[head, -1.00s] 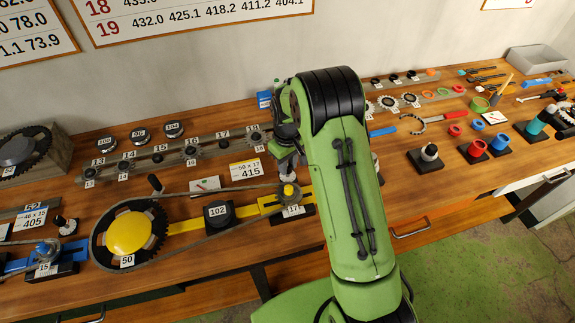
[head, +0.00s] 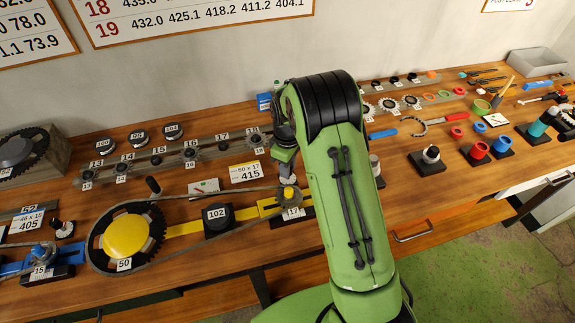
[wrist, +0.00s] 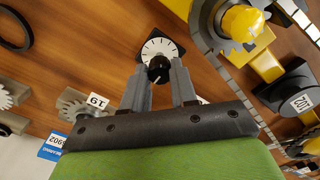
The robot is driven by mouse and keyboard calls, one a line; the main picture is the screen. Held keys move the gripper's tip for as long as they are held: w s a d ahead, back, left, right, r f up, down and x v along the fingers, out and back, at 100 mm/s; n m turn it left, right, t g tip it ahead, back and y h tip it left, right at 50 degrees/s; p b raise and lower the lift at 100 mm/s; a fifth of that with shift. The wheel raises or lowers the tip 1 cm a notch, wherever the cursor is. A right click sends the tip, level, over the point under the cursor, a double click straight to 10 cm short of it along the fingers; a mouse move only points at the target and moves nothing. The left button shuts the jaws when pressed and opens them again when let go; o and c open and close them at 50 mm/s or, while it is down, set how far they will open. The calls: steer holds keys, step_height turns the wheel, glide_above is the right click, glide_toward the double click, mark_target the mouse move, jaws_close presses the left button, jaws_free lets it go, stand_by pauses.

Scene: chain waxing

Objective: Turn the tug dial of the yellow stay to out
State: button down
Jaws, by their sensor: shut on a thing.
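The yellow stay (head: 184,227) lies along the front of the bench, with a yellow-hubbed chainring (head: 128,235) at its left end and a yellow-capped small sprocket (head: 289,194) at its right end. In the wrist view, the tug dial (wrist: 157,47) is a white face with black ticks on a dark square plate, beside the stay's sprocket end. Its black knob (wrist: 158,68) carries a pale pointer mark. My gripper (wrist: 160,72) is shut on this knob, one finger each side.
A chain (head: 190,259) loops around the chainring and sprocket. A row of sprockets (head: 190,153) lies behind. A blue stay (head: 15,268) is at left. Stands and rings fill the right side.

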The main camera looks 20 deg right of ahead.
steer(key=c, duration=0.9)
jaws_free()
step_height(320, 180, up, 16)
steer(key=shift+f+p, duration=0.1)
steer(key=shift+p, duration=0.5)
